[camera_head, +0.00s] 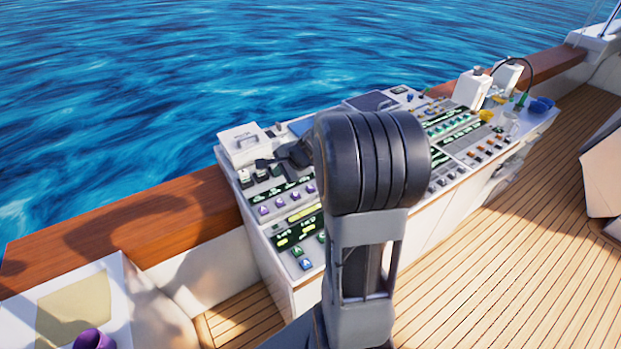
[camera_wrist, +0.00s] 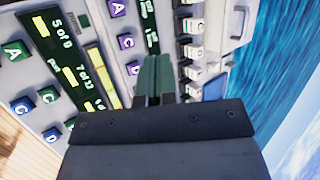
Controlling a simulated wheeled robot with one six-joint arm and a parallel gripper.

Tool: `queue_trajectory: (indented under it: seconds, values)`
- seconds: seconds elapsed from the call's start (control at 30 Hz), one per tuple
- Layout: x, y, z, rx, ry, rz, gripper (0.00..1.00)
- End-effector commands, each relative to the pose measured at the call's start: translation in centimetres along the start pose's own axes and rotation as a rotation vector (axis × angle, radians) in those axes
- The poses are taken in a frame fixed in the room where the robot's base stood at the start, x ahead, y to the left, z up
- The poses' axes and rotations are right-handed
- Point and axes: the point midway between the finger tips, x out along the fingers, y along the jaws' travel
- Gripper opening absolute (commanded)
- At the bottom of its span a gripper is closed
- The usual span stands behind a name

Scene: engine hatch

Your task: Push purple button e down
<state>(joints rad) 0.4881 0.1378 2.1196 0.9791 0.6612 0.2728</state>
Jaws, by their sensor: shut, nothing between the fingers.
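A row of purple buttons (camera_head: 279,203) runs along the near part of the console in the head view. The rest of the row is hidden behind my arm. In the wrist view, purple buttons marked C (camera_wrist: 126,41) and D (camera_wrist: 133,68) show left of my fingers. I cannot make out button e; it may be hidden by my gripper or arm. My gripper (camera_wrist: 154,72) is shut and empty, its fingers pointing over the panel near the purple row. In the head view it shows above the console, partly hidden by my arm.
White switches (camera_wrist: 190,48) stand close right of the fingers in the wrist view. A white box (camera_head: 241,145) sits at the console's left back corner. Dark displays (camera_head: 298,232) and other buttons surround the purple row. White bottles (camera_head: 472,88) stand at the far end.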

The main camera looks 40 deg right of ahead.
Motion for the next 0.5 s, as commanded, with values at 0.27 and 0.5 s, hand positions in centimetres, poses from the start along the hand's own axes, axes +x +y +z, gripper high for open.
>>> queue_trajectory:
  seconds: [0.27, 0.5]
  values:
    - [0.7, -0.7, -10.2, 0.518, 0.087, -0.150, 0.00]
    - [0.9, -0.2, -12.8, 0.642, 0.110, -0.190, 0.00]
